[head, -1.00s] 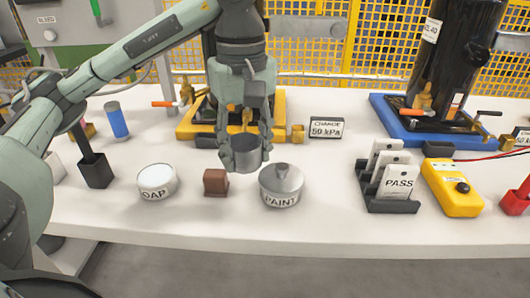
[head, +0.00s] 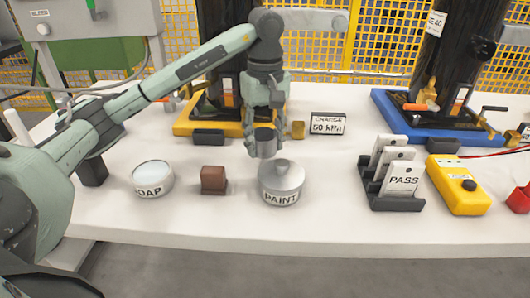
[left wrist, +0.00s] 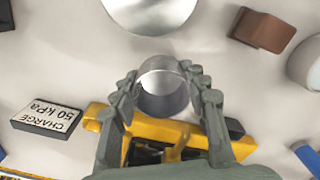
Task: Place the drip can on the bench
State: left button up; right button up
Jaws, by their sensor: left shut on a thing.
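The drip can (head: 265,142) is a small grey metal cup, upright. My left gripper (head: 264,138) points down and is shut on it, with the fingers on both sides of the can. In the left wrist view the can (left wrist: 163,90) sits between the fingertips and its open top shows. In the head view the can appears just behind the paint tin (head: 282,182), in front of the yellow base (head: 185,127). The white bench (head: 235,228) lies below; I cannot tell whether the can touches it. My right gripper is not in view.
A soap tin (head: 153,177) and a brown block (head: 213,180) stand left of the paint tin. A charge sign (head: 328,123) stands behind right. A card rack (head: 390,202) and a yellow meter (head: 457,185) are farther right. The bench's front strip is clear.

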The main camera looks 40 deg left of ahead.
aim_at(265, 153)
pick_arm(q)
notch_tip(265, 153, down, 3)
jog(key=shift+f, duration=0.1)
dwell(0.3)
jog(key=shift+f, duration=0.1)
jog(key=o, duration=1.2)
jog(key=shift+o, duration=0.2)
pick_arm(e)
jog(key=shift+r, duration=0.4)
